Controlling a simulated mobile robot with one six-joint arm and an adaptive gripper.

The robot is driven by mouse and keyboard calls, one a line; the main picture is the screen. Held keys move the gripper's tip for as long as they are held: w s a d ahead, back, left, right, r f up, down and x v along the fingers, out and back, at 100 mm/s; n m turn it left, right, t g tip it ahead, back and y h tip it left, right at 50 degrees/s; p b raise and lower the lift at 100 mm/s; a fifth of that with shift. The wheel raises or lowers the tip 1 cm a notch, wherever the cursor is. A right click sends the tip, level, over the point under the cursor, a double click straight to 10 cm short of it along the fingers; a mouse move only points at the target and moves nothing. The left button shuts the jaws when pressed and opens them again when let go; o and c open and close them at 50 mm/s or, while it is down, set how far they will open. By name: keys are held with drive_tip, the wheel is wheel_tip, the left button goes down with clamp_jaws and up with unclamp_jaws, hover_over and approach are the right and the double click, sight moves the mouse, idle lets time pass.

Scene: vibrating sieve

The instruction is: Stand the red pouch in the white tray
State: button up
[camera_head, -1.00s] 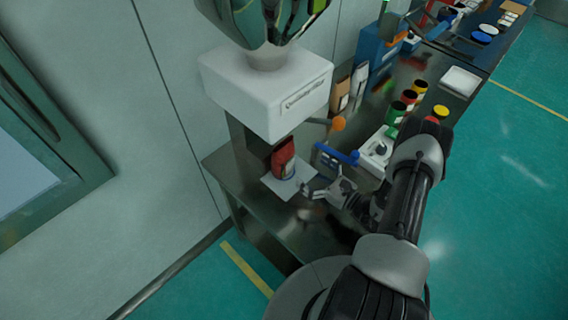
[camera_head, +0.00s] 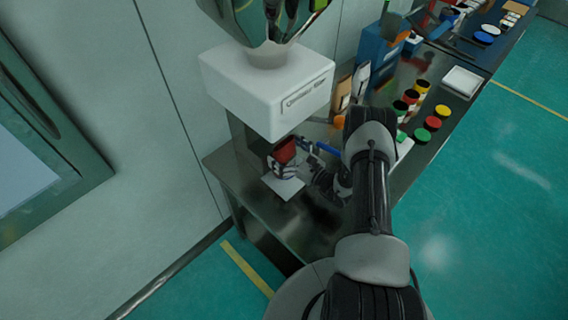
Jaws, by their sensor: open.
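The red pouch (camera_head: 286,151) stands upright under the white machine head, over a small flat white plate (camera_head: 290,190). My gripper (camera_head: 285,168) is at the pouch's lower part, its open fingers reaching from the right; the fingers hide some of the pouch, and I cannot tell whether they touch it. A white tray (camera_head: 462,81) lies flat at the back right of the bench, well away from the pouch, and looks empty.
The white machine (camera_head: 268,90) with its metal hopper hangs above the pouch. A blue handle (camera_head: 325,148) is close to my gripper. Several coloured jars (camera_head: 421,86) and lids stand between the machine and the tray. The bench (camera_head: 235,180) is clear at front left.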

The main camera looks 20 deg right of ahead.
drive_tip(key=c, duration=2)
